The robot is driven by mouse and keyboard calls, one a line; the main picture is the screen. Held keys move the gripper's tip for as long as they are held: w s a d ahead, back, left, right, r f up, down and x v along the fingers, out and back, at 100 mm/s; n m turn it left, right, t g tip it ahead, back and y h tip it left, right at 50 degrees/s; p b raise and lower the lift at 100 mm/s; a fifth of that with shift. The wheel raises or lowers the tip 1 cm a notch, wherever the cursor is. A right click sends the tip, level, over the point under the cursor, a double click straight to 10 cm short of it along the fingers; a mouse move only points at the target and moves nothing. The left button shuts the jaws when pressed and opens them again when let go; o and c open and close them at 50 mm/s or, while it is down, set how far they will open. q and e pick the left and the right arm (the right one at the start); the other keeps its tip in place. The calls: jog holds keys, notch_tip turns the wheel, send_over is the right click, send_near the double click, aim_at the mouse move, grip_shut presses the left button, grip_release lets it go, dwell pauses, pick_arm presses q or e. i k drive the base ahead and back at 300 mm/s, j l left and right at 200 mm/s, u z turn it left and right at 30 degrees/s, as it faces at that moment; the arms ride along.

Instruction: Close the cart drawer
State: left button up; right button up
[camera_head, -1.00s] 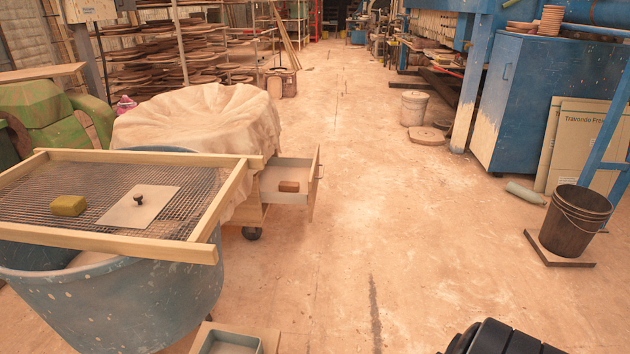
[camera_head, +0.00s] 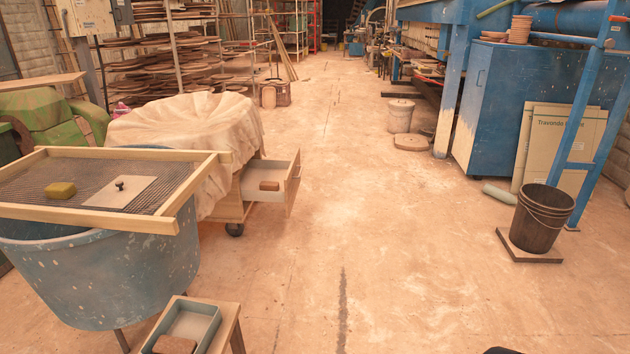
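The cart (camera_head: 229,206) stands at centre left on dark casters, its top covered by a draped beige cloth (camera_head: 190,125). Its drawer (camera_head: 292,185) is pulled out toward the right, with a pale interior and a wooden front. A small brown block (camera_head: 269,186) lies inside the drawer. The drawer's handle is too small to make out clearly. Neither gripper shows; only a small dark piece, likely of my own arm, shows at the bottom edge right of centre.
A blue tub (camera_head: 105,270) with a wood-framed mesh screen (camera_head: 95,217) stands front left. A small stand with a grey tray (camera_head: 190,325) is at the bottom. A dark bucket (camera_head: 540,222) sits on a board at right. The middle floor is clear.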

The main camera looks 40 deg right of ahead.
aim_at(289, 173)
jog(key=i+l+z, duration=0.1)
jog(key=z, duration=0.25)
jog(key=i+l+z, duration=0.15)
jog(key=z, duration=0.25)
jog(key=i+l+z, duration=0.1)
jog(key=z, duration=0.25)
